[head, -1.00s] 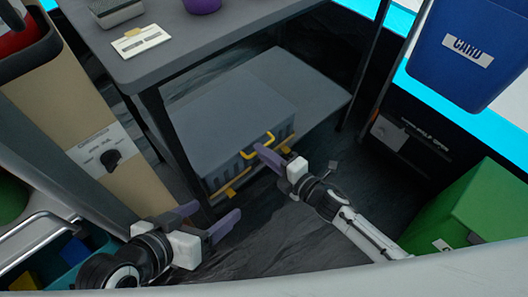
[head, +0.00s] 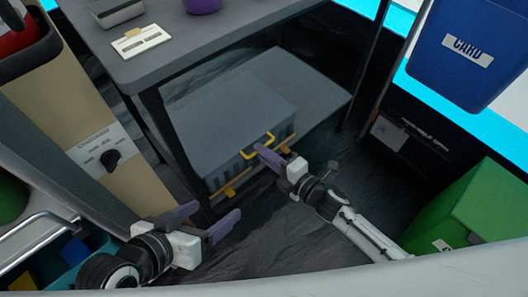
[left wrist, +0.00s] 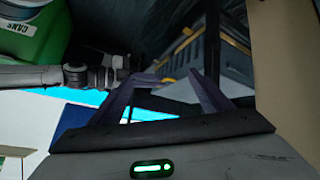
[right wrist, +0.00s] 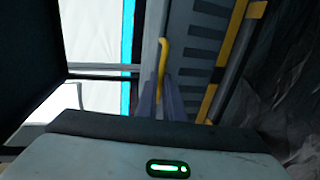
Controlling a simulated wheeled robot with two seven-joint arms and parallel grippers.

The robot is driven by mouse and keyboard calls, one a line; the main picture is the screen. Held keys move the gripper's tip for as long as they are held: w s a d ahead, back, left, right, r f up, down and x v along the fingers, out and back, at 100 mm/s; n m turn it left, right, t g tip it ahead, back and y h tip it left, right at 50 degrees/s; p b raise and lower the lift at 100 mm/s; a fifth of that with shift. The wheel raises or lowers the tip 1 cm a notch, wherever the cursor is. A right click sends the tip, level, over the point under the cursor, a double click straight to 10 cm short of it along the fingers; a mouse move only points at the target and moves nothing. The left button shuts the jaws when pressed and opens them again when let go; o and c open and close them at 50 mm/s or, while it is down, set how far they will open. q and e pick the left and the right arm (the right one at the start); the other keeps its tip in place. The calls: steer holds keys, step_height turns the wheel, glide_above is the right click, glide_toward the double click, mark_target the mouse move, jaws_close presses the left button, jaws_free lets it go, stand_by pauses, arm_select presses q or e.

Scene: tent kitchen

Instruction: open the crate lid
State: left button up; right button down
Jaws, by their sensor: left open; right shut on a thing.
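The grey crate (head: 232,115) stands on a low shelf under the table, and its flat lid looks closed. A yellow handle (head: 258,146) sits on the lid's front edge. My right gripper (head: 264,152) is at this handle and shut on it; in the right wrist view the yellow handle (right wrist: 162,58) runs down between the purple fingers. Yellow latches (head: 231,192) show low on the crate's front. My left gripper (head: 212,220) is open and empty, in front of the table leg and apart from the crate; its spread fingers also show in the left wrist view (left wrist: 165,85).
The dark table (head: 180,45) overhangs the crate, with a near leg (head: 170,140) at the crate's left. A green bin (head: 475,215) and blue CARD bin (head: 465,65) are right. Dark floor in front is clear.

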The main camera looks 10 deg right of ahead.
stand_by(0.3)
arm_select(q)
steer(key=s+a+r+n+t+y+p, duration=0.1)
steer(key=a+r+p, duration=0.3)
steer(key=p, duration=1)
steer(key=shift+s+a+r+y, duration=0.25)
steer(key=shift+s+a+y, duration=0.45)
steer(key=shift+a, duration=0.35)
arm_select(e)
steer(key=w+a+r, duration=0.1)
steer(key=w+r, duration=0.1)
steer(key=r, duration=0.6)
steer(key=w+a+r, duration=0.2)
steer(key=w+r, duration=0.1)
steer(key=r, duration=0.6)
steer(key=shift+a+r, duration=0.25)
steer(key=c, duration=1.9)
jaws_free()
